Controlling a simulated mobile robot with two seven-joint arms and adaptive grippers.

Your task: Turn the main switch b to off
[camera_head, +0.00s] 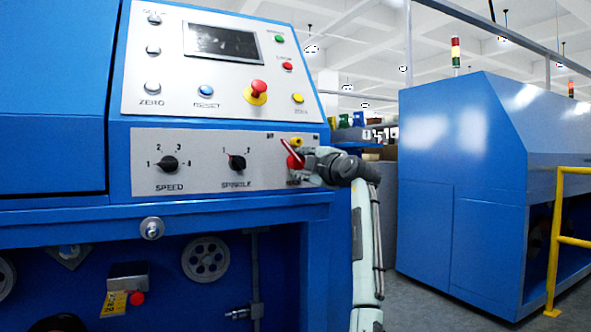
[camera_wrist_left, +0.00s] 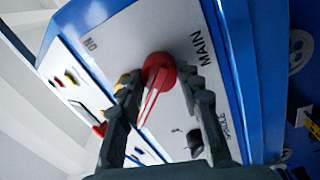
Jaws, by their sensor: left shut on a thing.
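The red main switch (camera_head: 296,161) is a round knob with a pointer handle, at the right end of the lower grey panel. In the head view its handle points up and left, towards a small label too blurred to read surely. In the left wrist view the knob (camera_wrist_left: 158,70) shows above the word MAIN, and its handle points away from the ON mark. My left gripper (camera_head: 308,163) is at the switch; its two fingers (camera_wrist_left: 160,78) stand either side of the knob and are shut on it. My right gripper is in neither view.
Left of the switch are the black spindle knob (camera_head: 237,162) and speed knob (camera_head: 168,163). A yellow button (camera_head: 296,142) sits just above it. The upper panel holds a screen (camera_head: 222,41) and a red emergency button (camera_head: 258,88). Another blue machine (camera_head: 450,150) stands right.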

